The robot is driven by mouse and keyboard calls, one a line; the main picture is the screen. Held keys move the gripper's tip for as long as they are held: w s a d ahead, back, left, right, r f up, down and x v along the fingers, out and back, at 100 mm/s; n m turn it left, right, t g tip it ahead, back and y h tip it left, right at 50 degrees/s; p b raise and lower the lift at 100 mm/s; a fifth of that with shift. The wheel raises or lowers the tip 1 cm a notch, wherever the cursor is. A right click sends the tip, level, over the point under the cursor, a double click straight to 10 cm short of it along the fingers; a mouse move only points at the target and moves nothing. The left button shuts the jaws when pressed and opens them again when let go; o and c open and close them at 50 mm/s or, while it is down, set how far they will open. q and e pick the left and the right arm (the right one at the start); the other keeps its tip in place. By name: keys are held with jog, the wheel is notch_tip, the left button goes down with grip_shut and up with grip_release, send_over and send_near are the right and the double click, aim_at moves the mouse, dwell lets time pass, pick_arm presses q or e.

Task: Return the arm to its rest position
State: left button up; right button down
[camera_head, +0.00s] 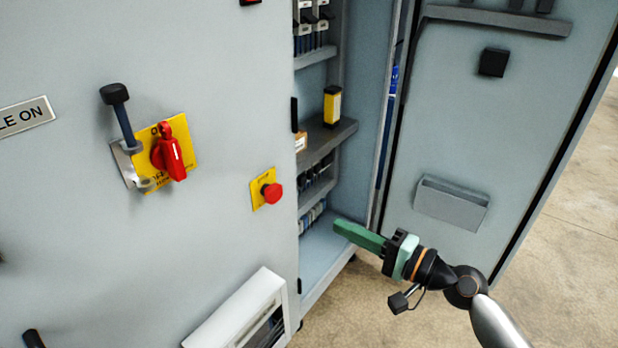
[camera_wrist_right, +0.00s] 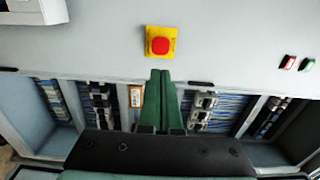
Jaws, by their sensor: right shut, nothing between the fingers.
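My right gripper (camera_head: 358,236) has long green fingers and is shut with nothing between them. In the head view it stands at the lower right, in front of the open cabinet bay, and points left. In the right wrist view its closed fingers (camera_wrist_right: 160,90) point at a red button on a yellow plate (camera_wrist_right: 160,42), with a visible gap in the picture. My left gripper is not in view.
A grey cabinet (camera_head: 230,100) fills the left, with a red rotary switch (camera_head: 168,155) and a red stop button (camera_head: 271,193). Its door (camera_head: 450,130) stands open at right, bearing a pocket (camera_head: 452,203). Shelves (camera_head: 328,140) hold electrical parts. Floor (camera_head: 560,260) is clear at right.

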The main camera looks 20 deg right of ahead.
jog(key=s+a+f+n+g+h, duration=0.35)
jog(key=s+f+n, duration=0.45)
jog(key=f, duration=0.6)
jog(key=s+a+f+n+g+h, duration=0.25)
jog(key=s+f+n+h, duration=0.2)
jog(key=s+f, duration=0.75)
pick_arm(q)
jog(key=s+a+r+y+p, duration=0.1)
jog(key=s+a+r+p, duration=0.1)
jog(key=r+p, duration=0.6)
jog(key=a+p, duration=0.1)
jog(key=p, duration=0.3)
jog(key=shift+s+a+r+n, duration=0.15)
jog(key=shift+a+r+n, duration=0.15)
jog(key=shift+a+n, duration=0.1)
pick_arm(e)
jog(key=d+r+t, duration=0.1)
jog(key=d+r, duration=0.2)
jog(key=r, duration=0.4)
jog(key=shift+w+r+h, duration=0.15)
jog(key=shift+w+h, duration=0.15)
jog(key=shift+w, duration=0.05)
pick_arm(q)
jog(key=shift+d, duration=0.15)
